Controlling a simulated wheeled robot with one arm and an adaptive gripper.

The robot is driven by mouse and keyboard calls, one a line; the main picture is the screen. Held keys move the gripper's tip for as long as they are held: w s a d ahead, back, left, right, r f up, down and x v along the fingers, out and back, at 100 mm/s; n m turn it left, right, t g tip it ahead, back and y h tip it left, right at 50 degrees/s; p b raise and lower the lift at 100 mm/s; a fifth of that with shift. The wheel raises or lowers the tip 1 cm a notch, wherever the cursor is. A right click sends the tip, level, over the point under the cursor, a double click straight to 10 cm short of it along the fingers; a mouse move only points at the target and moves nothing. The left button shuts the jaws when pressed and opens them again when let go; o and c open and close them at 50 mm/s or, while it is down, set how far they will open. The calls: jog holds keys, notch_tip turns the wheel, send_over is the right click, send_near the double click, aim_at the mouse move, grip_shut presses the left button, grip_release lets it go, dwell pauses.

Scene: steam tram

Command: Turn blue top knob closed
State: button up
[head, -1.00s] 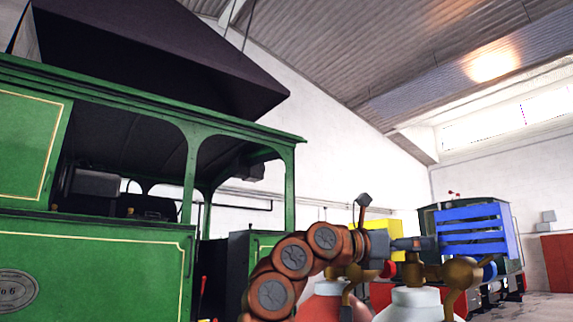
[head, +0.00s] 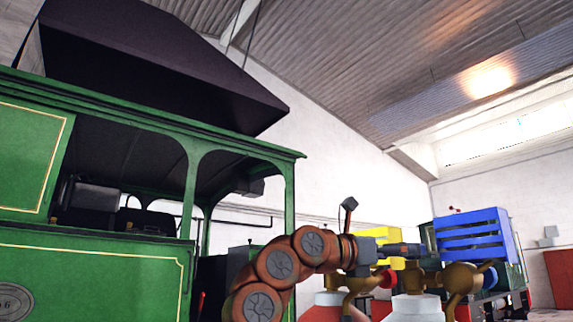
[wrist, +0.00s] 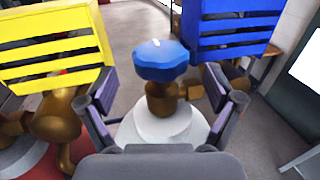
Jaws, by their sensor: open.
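The blue knob (wrist: 160,60) is a lobed cap with a white mark on top. It sits on a brass valve (wrist: 162,100) above a white cylinder shoulder (wrist: 165,128) in the wrist view. My gripper (wrist: 158,76) is open, with one finger left and one right of the knob and valve. I cannot tell whether either finger touches the knob. In the head view my gripper (head: 404,249) reaches right above the white cylinder (head: 415,308); I cannot make out the top knob there.
A yellow slatted crate (wrist: 52,45) is at left and a blue slatted crate (wrist: 222,22) at right, both close to the knob. A red cylinder (head: 322,308) stands left of the white one. A green steam tram (head: 110,270) fills the left of the head view.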

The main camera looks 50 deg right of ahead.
jog(key=w+a+r+n+t+h, duration=0.3)
jog(key=w+a+r+n+h, duration=0.2)
jog(key=r, duration=0.5)
jog(key=w+a+r+n+t+h, duration=0.3)
jog(key=w+a+r+n+h, duration=0.3)
jog(key=w+a+r+n, duration=0.3)
jog(key=shift+w+a+r+t+p, duration=0.35)
jog(key=shift+w+a+r, duration=0.2)
jog(key=shift+w, duration=0.75)
